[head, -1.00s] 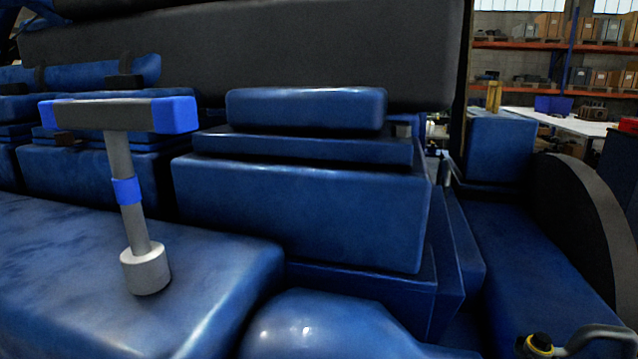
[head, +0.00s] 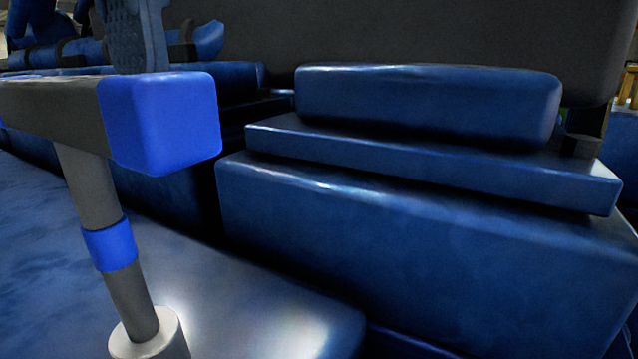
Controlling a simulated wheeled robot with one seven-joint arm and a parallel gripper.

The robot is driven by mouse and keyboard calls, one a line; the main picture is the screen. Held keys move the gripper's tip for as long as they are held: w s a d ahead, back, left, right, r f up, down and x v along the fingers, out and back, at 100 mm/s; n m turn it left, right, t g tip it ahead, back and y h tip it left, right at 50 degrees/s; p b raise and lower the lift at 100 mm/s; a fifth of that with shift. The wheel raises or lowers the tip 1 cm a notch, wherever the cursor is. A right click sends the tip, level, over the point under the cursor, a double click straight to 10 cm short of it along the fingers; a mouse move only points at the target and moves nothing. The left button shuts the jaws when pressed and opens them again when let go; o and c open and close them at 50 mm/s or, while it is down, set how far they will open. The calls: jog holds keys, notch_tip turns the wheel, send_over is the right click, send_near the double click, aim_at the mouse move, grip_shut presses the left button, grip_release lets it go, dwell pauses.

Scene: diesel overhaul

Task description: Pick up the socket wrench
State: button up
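The socket wrench (head: 92,190) stands upright on a blue engine surface at the left of the head view. It is T-shaped, with a grey shaft, a blue band and a light grey socket at the foot. Its dark crossbar has a bright blue end, and its left end is cut off by the picture edge. A dark, ridged part that looks like a finger of my gripper (head: 137,40) comes down from the top edge, by the crossbar. I cannot tell whether it touches the bar. The rest of the gripper is out of view.
A large stepped blue engine block (head: 420,225) fills the middle and right. A dark grey panel (head: 420,35) stands behind it. The blue ledge (head: 260,315) around the wrench's foot is clear.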

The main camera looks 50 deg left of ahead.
aim_at(117, 260)
jog(key=f, duration=0.5)
jog(key=shift+d+f+p, duration=0.2)
jog(key=shift+f+p, duration=0.1)
jog(key=shift+c, duration=0.4)
grip_shut()
